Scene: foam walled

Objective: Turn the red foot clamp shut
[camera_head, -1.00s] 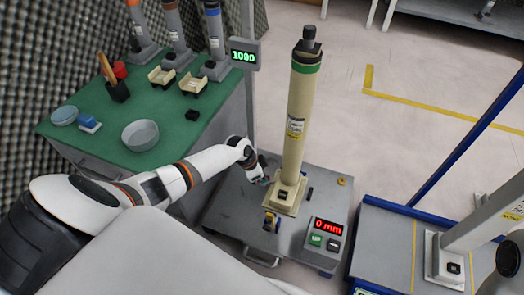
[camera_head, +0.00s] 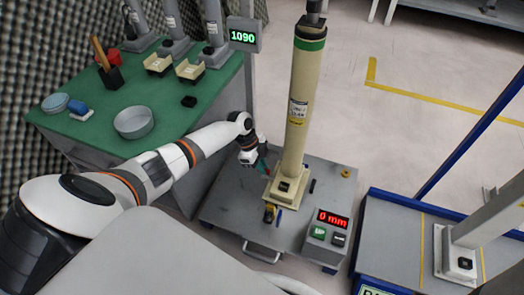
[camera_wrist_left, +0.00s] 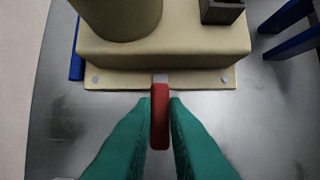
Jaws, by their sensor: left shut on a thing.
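The red foot clamp (camera_wrist_left: 160,118) is a narrow red bar in the left wrist view. It points straight out from the cream foot (camera_wrist_left: 165,77) of the column, with its far end at a small grey tab on the foot's edge. My left gripper (camera_wrist_left: 160,103) has its green fingers on both sides of the bar, shut on it. In the head view my left gripper (camera_head: 262,168) is low beside the left side of the cream column (camera_head: 299,100), and its fingers hide most of the clamp. My right gripper is not in view.
The column stands on a grey platform (camera_head: 230,211) with a control box (camera_head: 326,234) reading 0 mm at its front right. A green-topped bench (camera_head: 95,125) stands at the left, a blue-framed table (camera_head: 395,235) at the right.

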